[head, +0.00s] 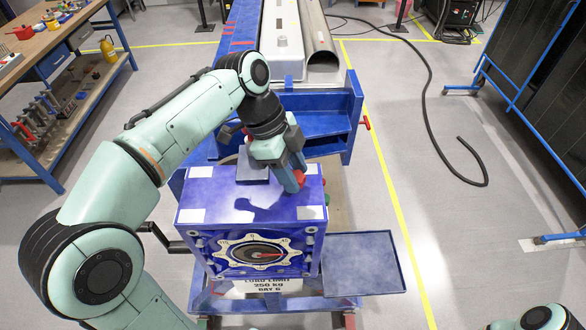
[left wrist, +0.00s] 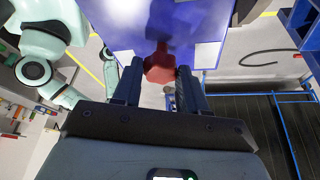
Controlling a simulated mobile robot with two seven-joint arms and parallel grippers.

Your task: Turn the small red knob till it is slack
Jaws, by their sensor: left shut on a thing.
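The small red knob (head: 300,178) is at the back right of the blue box (head: 252,212), mostly covered by my gripper in the head view. In the left wrist view the red knob (left wrist: 160,66) shows between the fingers, its stem running to the blue surface. My left gripper (head: 293,181) is shut on the knob; its dark fingers flank it in the left wrist view (left wrist: 158,84). My right gripper is out of view.
The box front has a toothed ring dial (head: 262,254) with a red pointer. A black crank (head: 160,237) sticks out left, and a blue tray (head: 365,263) lies right. A blue frame (head: 320,128) stands behind. A workbench (head: 70,45) is far left. Floor at right is mostly clear.

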